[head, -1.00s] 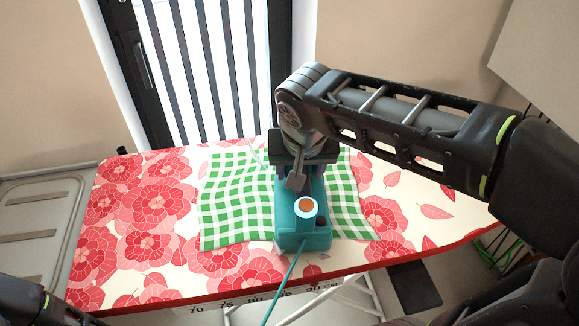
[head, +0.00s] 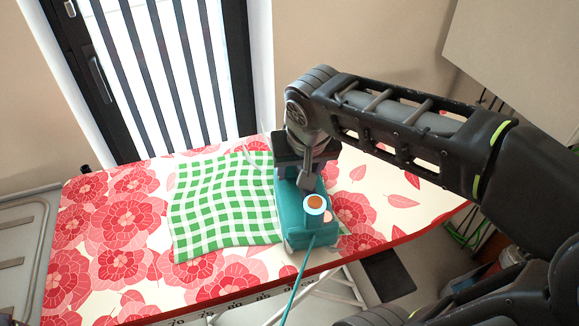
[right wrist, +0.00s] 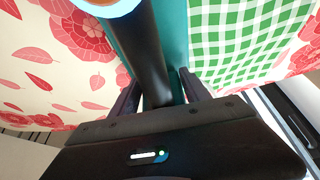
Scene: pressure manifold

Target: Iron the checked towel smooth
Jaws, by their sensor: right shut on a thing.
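The green and white checked towel (head: 222,205) lies on the flowered ironing board, its check lines somewhat wavy. The teal iron (head: 291,236) stands over the towel's right edge and hides that part. My right gripper (head: 305,165) is shut on the iron's dark handle (right wrist: 150,55), which shows between its fingers in the right wrist view. That view shows towel on one side of the iron and bare board cover on the other. My left gripper is not in view.
The ironing board (head: 110,215) has free cover left of the towel and right of the iron. A teal cord (head: 296,280) runs from the iron over the front edge. A grey tray-like surface (head: 22,245) stands at the left. A window (head: 165,75) is behind.

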